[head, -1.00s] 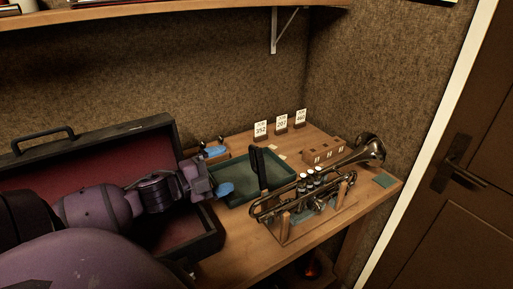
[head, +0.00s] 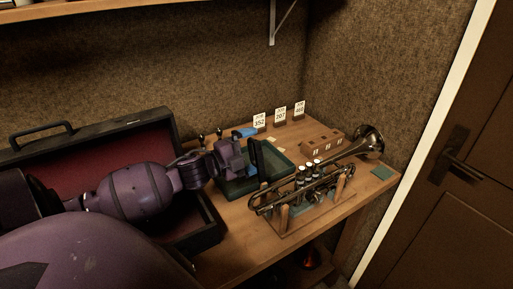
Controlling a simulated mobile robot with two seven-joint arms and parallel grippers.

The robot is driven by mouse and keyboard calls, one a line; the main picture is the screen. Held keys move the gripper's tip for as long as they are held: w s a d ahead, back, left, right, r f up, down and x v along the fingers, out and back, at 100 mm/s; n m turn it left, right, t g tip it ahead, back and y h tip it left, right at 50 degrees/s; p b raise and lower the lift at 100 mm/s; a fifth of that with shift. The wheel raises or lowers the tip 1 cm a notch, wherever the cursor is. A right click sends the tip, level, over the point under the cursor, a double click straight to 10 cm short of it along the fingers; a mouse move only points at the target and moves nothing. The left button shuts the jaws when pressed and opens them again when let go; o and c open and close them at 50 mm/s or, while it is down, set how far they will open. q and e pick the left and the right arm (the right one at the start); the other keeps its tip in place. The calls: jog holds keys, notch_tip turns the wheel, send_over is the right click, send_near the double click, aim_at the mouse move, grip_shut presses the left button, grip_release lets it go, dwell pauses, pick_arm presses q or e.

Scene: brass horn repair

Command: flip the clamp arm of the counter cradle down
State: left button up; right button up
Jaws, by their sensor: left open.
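The counter cradle (head: 284,219) is a wooden stand at the front right of the bench, with a brass trumpet (head: 318,184) lying in it. My left gripper (head: 249,151) comes in from the left and is open, with blue fingertips. It is just left of and behind the clamp arm; one fingertip shows above, and the other is mostly hidden. I cannot tell whether it touches the arm. My right gripper is not in view.
A green tray (head: 232,192) lies behind the cradle, partly covered by my gripper. An open case with red lining (head: 110,149) is at the left. Number cards (head: 280,115) and a wooden block (head: 322,142) stand at the back. A door (head: 450,190) is at the right.

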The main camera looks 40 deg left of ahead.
pick_arm(q)
jog(key=shift+x, duration=0.85)
jog(key=c, duration=1)
